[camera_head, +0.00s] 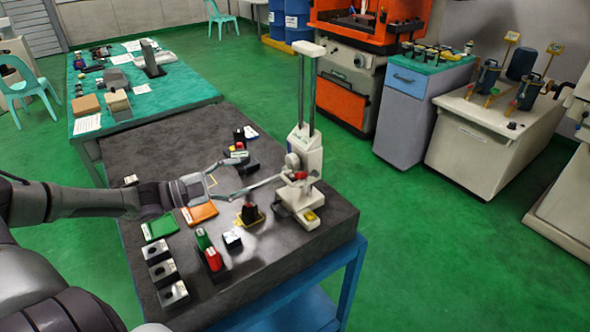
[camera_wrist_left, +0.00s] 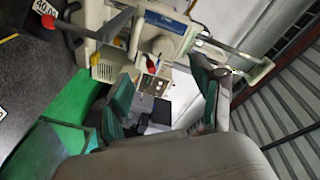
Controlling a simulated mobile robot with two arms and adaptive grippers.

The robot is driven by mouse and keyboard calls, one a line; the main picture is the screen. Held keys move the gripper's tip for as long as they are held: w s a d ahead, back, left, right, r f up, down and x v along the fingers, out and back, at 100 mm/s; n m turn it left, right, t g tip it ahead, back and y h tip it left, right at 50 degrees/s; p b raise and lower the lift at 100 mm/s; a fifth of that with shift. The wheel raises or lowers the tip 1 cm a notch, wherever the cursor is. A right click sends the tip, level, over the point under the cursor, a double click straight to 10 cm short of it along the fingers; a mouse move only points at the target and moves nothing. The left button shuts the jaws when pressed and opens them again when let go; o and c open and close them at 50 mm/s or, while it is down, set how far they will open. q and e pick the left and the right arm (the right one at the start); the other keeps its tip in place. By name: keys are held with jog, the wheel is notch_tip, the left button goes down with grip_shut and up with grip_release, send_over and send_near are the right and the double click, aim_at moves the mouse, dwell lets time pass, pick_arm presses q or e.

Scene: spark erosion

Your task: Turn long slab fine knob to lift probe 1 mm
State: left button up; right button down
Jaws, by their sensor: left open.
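A white probe stand (camera_head: 306,150) with two upright posts stands on the dark slab (camera_head: 270,255) near its right edge. A small red part (camera_head: 299,176) and a pale round part (camera_head: 292,160) sit low on its front. I cannot tell which part is the fine knob. My left gripper (camera_head: 250,170) reaches in from the left towards the stand. Its green-padded fingers (camera_wrist_left: 163,98) are apart with nothing held. Contact with the stand is not clear.
Green (camera_head: 158,228) and orange (camera_head: 200,213) pads, a black piece on a yellow base (camera_head: 249,214) and several dark blocks (camera_head: 162,272) lie on the slab. A green-topped table (camera_head: 180,95) stands behind. Green floor is free to the right.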

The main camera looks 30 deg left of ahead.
pick_arm(q)
jog(key=b, duration=0.4)
send_near(288, 163)
jog(key=x, duration=0.3)
jog(key=p+x, duration=0.2)
jog(key=x, duration=0.3)
jog(key=shift+w+d+r, duration=0.1)
jog(key=shift+w+r, duration=0.05)
jog(key=shift+r, duration=0.05)
jog(key=shift+w+d+f, duration=0.15)
jog(key=shift+w+d, duration=0.2)
jog(key=shift+w, duration=0.05)
pick_arm(e)
jog(key=shift+s+f, duration=1)
jog(key=shift+s, duration=0.05)
pick_arm(q)
jog(key=c, duration=1.1)
jog(key=shift+m, duration=0.7)
pick_arm(e)
jog(key=shift+f, duration=0.1)
